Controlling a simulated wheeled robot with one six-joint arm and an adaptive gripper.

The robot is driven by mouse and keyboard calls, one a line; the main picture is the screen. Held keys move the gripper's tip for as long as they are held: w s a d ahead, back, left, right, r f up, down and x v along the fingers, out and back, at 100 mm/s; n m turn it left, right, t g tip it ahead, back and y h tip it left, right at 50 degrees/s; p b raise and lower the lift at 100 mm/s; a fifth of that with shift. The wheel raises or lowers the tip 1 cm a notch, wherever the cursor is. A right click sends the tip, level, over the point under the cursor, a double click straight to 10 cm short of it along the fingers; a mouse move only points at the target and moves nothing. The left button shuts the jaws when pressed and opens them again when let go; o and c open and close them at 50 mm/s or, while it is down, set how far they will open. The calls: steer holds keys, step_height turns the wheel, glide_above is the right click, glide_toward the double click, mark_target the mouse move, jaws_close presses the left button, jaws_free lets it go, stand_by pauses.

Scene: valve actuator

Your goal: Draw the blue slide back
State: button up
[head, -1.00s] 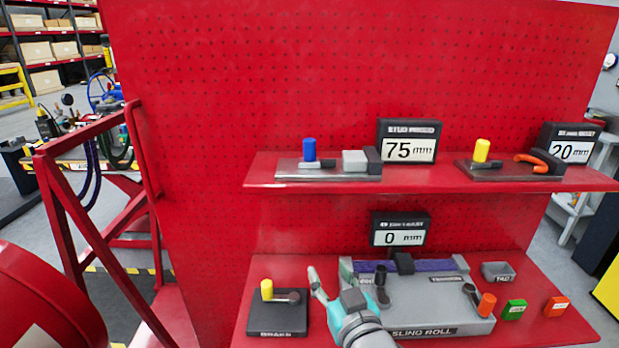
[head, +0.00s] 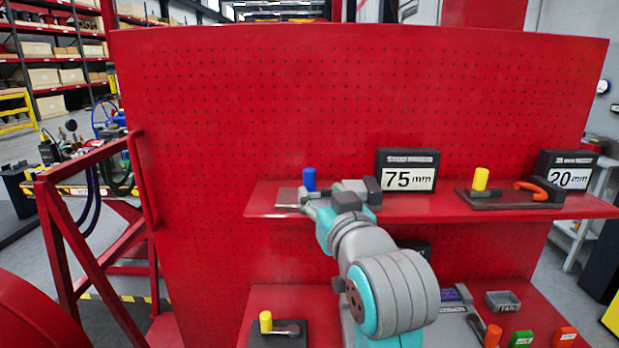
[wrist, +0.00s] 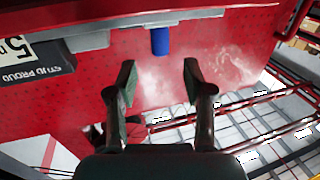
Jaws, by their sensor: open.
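The blue slide knob (head: 309,179) stands upright on a grey slide base (head: 286,197) on the upper red shelf. It shows as a blue cylinder in the wrist view (wrist: 160,41). My gripper (wrist: 158,80) is open and empty; its two fingertips lie to either side of the knob's line, with the knob a little beyond them. In the head view my gripper (head: 309,202) is just in front of the knob, and my arm hides part of the base. The display (head: 409,180) beside it reads 75 mm.
A yellow knob with an orange handle (head: 532,188) and a 20 mm display (head: 567,178) sit at the right of the upper shelf (head: 450,209). A red pegboard (head: 300,100) rises behind. Below, a yellow-knobbed lever (head: 266,322) and a partly hidden grey unit stand on the lower shelf.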

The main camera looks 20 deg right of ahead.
mark_target(311, 180)
steer(key=w, duration=0.9)
steer(key=shift+d, duration=0.25)
jaws_close()
